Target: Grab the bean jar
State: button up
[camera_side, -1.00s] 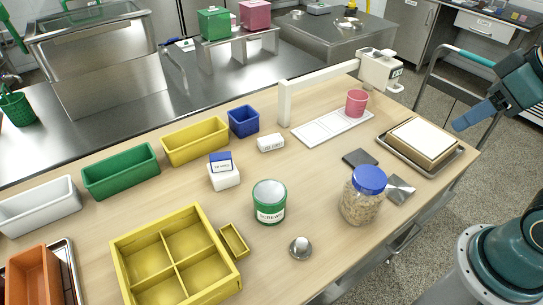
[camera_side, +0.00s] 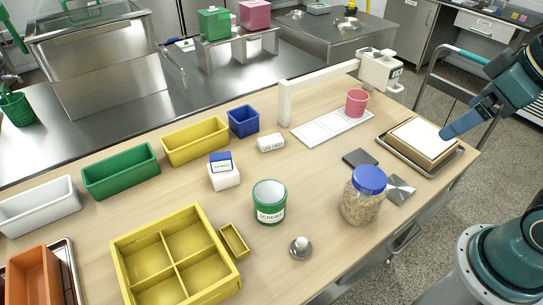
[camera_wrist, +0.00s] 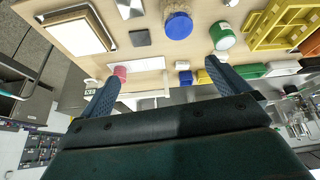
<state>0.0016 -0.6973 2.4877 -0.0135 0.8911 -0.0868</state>
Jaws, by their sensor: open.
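The bean jar (camera_side: 362,198) is clear with a blue lid and tan beans inside. It stands upright near the front edge of the wooden table in the side view. In the wrist view the jar (camera_wrist: 178,22) is at the top middle, partly cut off by the frame edge. My gripper (camera_side: 447,133) is high at the right in the side view, near the tray with the white-topped block and well apart from the jar. In the wrist view its two fingers (camera_wrist: 170,88) are spread wide with nothing between them.
A dark flat square (camera_side: 360,158) and a metal plate (camera_side: 400,190) lie beside the jar. A green-banded screws can (camera_side: 269,202) and a silver knob (camera_side: 300,247) stand to its left. A tray with a white-topped block (camera_side: 422,142) and a pink cup (camera_side: 356,103) stand behind.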

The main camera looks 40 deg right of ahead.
jog(key=w+a+f+n+g, duration=0.2)
jog(key=w+f+n+g, duration=0.15)
jog(key=w+n, duration=0.3)
jog(key=n+g+y, duration=0.1)
jog(key=n+y, duration=0.1)
jog(key=n, duration=0.6)
send_near(373, 177)
jog(key=shift+w+r, duration=0.2)
jog(key=shift+f, duration=0.1)
jog(key=f, duration=0.2)
jog(key=a+f, duration=0.1)
jog(key=f, duration=0.5)
jog(key=shift+w+a, duration=0.1)
jog(key=shift+a, duration=0.05)
jog(key=shift+f, duration=0.15)
jog(key=shift+w+a+f, duration=0.1)
jog(key=shift+a+f, duration=0.1)
jog(key=shift+f, duration=0.65)
jog(key=shift+w+a+f, duration=0.1)
jog(key=shift+a+f, duration=0.1)
jog(key=shift+f, duration=0.65)
jog(key=shift+a+f, duration=0.15)
jog(key=shift+f, duration=0.7)
